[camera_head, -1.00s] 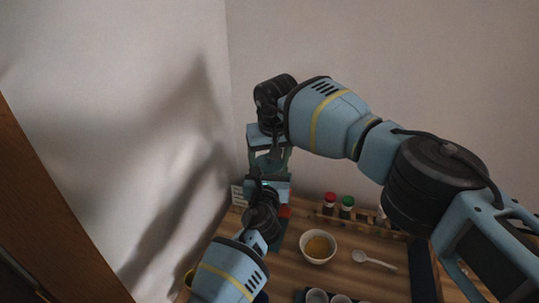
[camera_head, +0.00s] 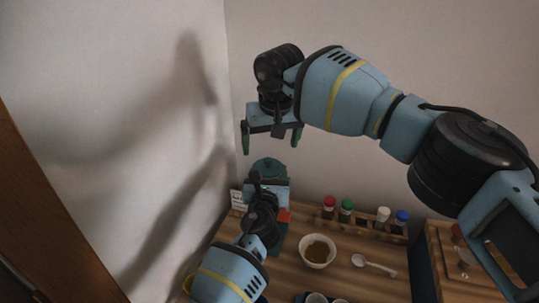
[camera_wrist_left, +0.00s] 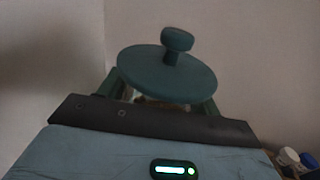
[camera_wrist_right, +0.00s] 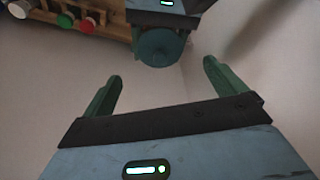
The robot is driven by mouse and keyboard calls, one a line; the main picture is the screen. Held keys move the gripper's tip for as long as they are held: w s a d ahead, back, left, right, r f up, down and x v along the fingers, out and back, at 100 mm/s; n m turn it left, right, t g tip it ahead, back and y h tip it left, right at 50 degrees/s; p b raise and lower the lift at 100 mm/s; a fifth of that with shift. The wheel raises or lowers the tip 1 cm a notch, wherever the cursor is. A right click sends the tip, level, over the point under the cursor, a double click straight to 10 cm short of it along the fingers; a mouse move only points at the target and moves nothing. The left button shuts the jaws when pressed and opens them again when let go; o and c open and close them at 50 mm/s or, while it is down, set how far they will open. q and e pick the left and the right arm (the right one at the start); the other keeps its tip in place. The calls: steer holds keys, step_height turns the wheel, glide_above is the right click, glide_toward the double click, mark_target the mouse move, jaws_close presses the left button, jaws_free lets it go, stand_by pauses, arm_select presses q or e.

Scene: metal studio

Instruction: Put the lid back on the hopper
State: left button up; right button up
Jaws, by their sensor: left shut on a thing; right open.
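The lid, a round teal disc with a knob on top, shows in the head view (camera_head: 268,168) and the left wrist view (camera_wrist_left: 167,75). It sits above my left gripper's fingers and appears to rest on the hopper. The hopper is mostly hidden under the lid and behind the gripper; a small pale part shows beneath the lid. My left gripper (camera_head: 267,186) is shut, with its fingers (camera_wrist_left: 162,95) on either side below the lid, apparently around the hopper. My right gripper (camera_head: 271,138) is open and empty, raised above the lid; the lid is apart from its fingers (camera_wrist_right: 160,80).
A bowl (camera_head: 318,252) and a white spoon (camera_head: 374,265) lie on the wooden table, right of the left gripper. Behind them a rack holds several jars (camera_head: 346,209) with coloured caps. A small card (camera_head: 237,198) stands by the wall. Cups (camera_head: 316,298) show at the bottom edge.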

steer(key=v, duration=0.4)
steer(key=shift+s+r, duration=0.1)
steer(key=shift+r, duration=0.25)
arm_select(q)
steer(key=o, duration=1.5)
steer(key=shift+c, duration=0.2)
steer(key=s+p, duration=0.2)
steer(key=s, duration=0.5)
steer(key=shift+s+a, duration=0.4)
arm_select(e)
step_height(320, 180, up, 8)
steer(key=s+t, duration=0.1)
steer(key=shift+s, duration=0.2)
